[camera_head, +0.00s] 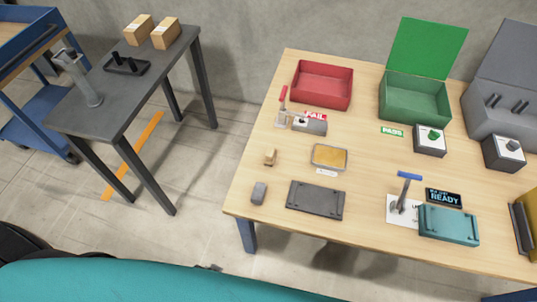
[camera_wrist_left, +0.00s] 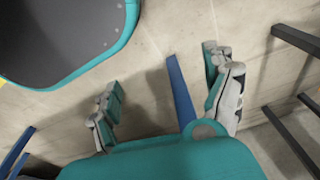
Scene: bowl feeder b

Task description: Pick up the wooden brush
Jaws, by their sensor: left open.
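A small light-wood block (camera_head: 270,157), which looks like the wooden brush, stands on the left part of the wooden table (camera_head: 245,170) in the head view. Its bristles are too small to make out. My left gripper (camera_wrist_left: 162,68) shows only in the left wrist view. Its two fingers are spread wide with nothing between them. It is over the floor, away from the brush. My right gripper is in neither view.
Near the brush are a grey block (camera_head: 259,194), a dark plate (camera_head: 315,201), a yellow-filled tray (camera_head: 330,157) and a red-handled clamp (camera_head: 283,108). Red (camera_head: 322,86) and green (camera_head: 415,98) bins stand behind. A dark side table (camera_head: 115,95) stands left, across open floor.

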